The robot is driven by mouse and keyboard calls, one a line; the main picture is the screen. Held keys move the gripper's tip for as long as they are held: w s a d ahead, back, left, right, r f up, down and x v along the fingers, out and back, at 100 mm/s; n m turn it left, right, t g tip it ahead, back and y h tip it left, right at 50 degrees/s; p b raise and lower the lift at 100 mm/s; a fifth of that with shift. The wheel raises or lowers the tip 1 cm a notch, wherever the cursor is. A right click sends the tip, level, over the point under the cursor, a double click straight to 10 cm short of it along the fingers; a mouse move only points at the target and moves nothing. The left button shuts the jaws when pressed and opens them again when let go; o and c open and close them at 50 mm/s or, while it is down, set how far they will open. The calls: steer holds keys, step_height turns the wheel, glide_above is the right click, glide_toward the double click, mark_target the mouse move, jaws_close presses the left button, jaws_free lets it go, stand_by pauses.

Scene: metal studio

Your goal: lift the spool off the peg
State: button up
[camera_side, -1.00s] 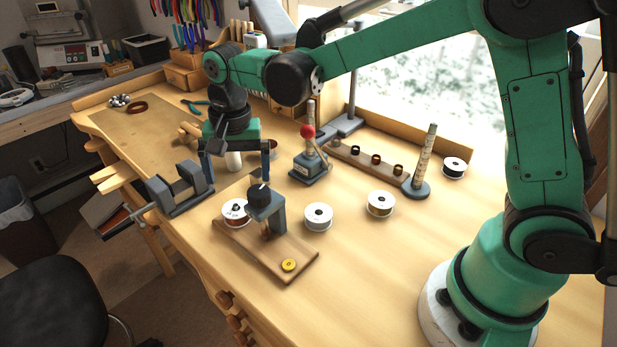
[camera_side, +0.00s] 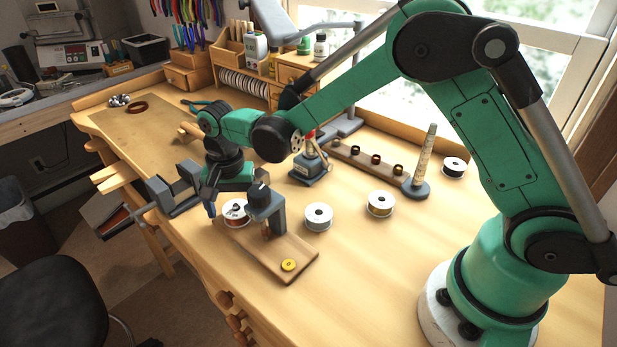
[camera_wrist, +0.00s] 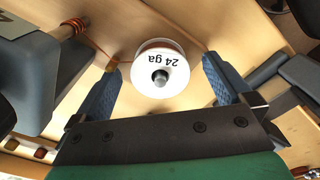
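The white spool (camera_side: 236,210) with dark reddish wire sits at the back end of a wooden board (camera_side: 287,258). In the wrist view the spool (camera_wrist: 165,75) shows its "24 ga" label, with the grey peg tip (camera_wrist: 160,76) in its centre hole. My gripper (camera_side: 231,200) is low over the spool in the side view. In the wrist view my gripper (camera_wrist: 162,72) is open, with one blue finger on each side of the spool and a visible gap to each. The spool's lower part is hidden in the wrist view.
A grey post fixture (camera_side: 266,207) stands on the board close to the spool. A grey vise (camera_side: 172,192) is to the left. Two white spools (camera_side: 318,217) (camera_side: 380,203) lie to the right. A red-knobbed press (camera_side: 310,168) stands behind. The front right of the bench is clear.

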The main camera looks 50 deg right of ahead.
steer(key=shift+r, duration=0.1)
steer(key=c, duration=1.4)
